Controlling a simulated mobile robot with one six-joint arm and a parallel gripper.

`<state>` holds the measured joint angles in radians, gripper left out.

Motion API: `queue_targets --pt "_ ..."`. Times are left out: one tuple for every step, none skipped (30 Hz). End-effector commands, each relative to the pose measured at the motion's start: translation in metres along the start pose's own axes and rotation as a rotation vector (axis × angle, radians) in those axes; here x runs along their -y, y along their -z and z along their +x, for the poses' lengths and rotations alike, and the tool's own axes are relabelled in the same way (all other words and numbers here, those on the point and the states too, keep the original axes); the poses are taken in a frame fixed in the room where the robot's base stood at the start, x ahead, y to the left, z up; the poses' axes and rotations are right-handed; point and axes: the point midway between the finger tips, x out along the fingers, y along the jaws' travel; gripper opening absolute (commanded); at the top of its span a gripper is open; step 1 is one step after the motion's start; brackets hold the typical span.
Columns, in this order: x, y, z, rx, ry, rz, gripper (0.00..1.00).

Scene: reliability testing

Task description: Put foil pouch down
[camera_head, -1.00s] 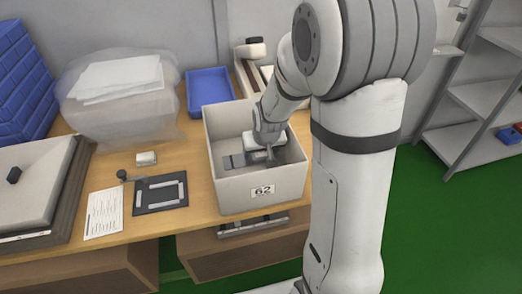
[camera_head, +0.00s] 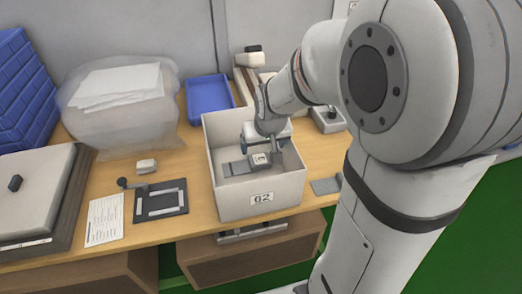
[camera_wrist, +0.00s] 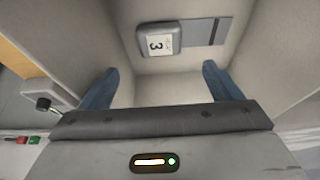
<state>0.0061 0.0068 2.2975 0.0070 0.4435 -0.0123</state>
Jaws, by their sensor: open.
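A small grey item with a white label marked 3, which looks like the foil pouch (camera_head: 260,160), lies on the floor of the light grey bin (camera_head: 262,206) labelled 62. It also shows near the top of the wrist view as a rounded grey pouch (camera_wrist: 158,39). A flat two-tone grey strip (camera_wrist: 206,32) lies beside it; it shows left of it in the head view (camera_head: 234,168). My gripper (camera_head: 265,139) is inside the bin's upper part, above the pouch. In the wrist view its blue fingers are apart with nothing between them (camera_wrist: 160,87).
The bin's walls stand close around my gripper. A blue tray (camera_head: 208,94) is behind the bin. A black fixture (camera_head: 160,201), a paper sheet (camera_head: 105,220) and a plastic-wrapped bundle (camera_head: 115,100) are to the left. Bare wooden table shows left of the bin.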

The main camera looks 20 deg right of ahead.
Motion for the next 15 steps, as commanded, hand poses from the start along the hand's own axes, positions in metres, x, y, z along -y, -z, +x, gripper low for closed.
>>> queue_targets --pt "0.0 0.001 -0.009 -0.003 0.0 0.0 0.85" --pt "0.0 0.001 -0.013 -0.003 0.0 0.0 0.85" --pt "0.0 0.001 -0.017 -0.002 0.0 0.0 0.85" --pt "0.0 0.0 -0.02 -0.001 0.0 0.0 0.85" --pt "0.0 0.0 -0.022 -0.001 0.0 0.001 0.85" --pt "0.0 0.0 -0.024 -0.001 0.0 0.001 0.85" --pt "0.0 0.0 -0.026 0.0 0.0 0.001 0.85" --pt "0.0 0.0 -0.026 0.0 0.0 0.001 0.85" --pt "0.0 0.0 -0.027 0.001 0.0 0.001 0.85" --pt "0.0 0.0 -0.027 0.001 0.0 0.001 0.85" --pt "0.0 0.0 -0.028 0.002 0.0 0.001 0.85" --pt "0.0 0.0 -0.027 0.002 0.0 0.001 0.85" --pt "0.0 0.0 -0.027 0.002 0.0 0.001 0.85" --pt "0.0 0.0 -0.027 0.002 0.0 0.001 0.85" --pt "0.0 0.0 -0.027 0.002 0.0 0.001 0.85"
